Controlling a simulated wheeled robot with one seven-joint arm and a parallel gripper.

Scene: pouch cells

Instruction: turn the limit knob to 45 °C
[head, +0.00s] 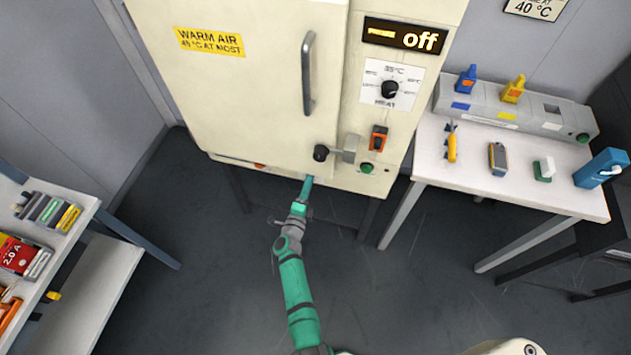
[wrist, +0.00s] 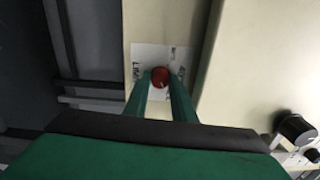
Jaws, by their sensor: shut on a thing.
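The limit knob is a small red knob (wrist: 160,77) on a white plate (wrist: 142,56) marked LIMIT, seen in the wrist view. My gripper (wrist: 160,84) has a green finger on each side of the knob and is shut on it. The plate's other marks are too small to read, and I cannot tell where the knob points. In the head view my gripper (head: 309,181) reaches the lower edge of the cream warm-air cabinet (head: 250,110), below its door. The limit knob cannot be made out there.
The cabinet front has a door handle (head: 308,73), a black heat knob (head: 390,89), an orange switch (head: 379,138) and a display (head: 403,37) reading off. A black knob (head: 321,153) juts out near my gripper. A white table (head: 480,170) stands right, shelves (head: 90,250) left.

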